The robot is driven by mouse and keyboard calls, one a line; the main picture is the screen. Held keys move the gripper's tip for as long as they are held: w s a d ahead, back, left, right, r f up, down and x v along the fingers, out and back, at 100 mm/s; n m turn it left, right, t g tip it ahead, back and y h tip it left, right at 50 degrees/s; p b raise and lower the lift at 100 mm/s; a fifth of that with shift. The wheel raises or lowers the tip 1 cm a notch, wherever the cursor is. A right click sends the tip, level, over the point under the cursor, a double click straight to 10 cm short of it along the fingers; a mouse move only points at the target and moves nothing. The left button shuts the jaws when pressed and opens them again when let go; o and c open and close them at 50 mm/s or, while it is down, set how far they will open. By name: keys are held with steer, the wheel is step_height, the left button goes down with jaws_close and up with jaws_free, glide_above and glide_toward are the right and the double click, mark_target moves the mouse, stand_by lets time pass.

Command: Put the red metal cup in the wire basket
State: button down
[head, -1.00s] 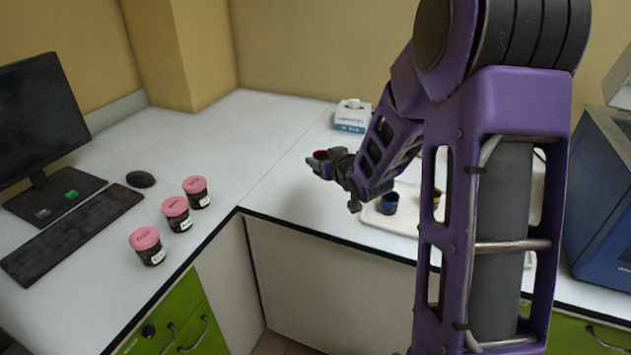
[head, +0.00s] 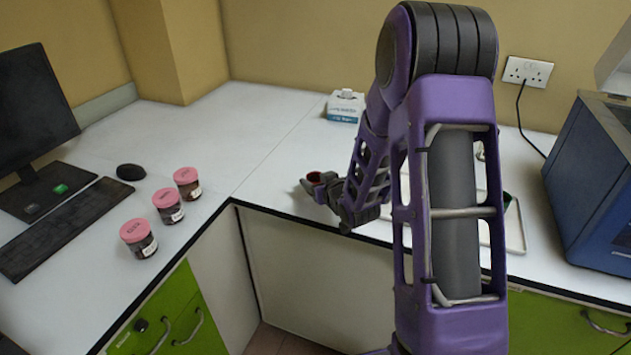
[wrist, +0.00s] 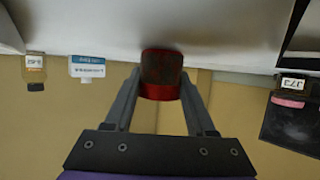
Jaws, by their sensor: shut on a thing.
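The red metal cup (wrist: 161,75) is between the two fingers of my gripper (wrist: 160,92) in the wrist view, with its dark inside showing. In the head view my gripper (head: 312,187) is shut on it above the white counter, near the front edge. Only a little red of the cup (head: 314,177) shows there, with dark fingers around it. I cannot tell the gap between the cup and the counter. No wire basket can be made out in either view.
Several things share the counter: pink-lidded jars (head: 168,205), a keyboard (head: 62,230), a monitor (head: 32,110), a mouse (head: 131,172) and a tissue box (head: 345,106). A white tray (head: 516,238) is partly hidden behind my arm. A blue machine (head: 597,190) stands right.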

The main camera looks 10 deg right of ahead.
steer(key=shift+f, duration=0.25)
steer(key=shift+c, duration=1.1)
jaws_free()
steer(key=shift+r, duration=0.1)
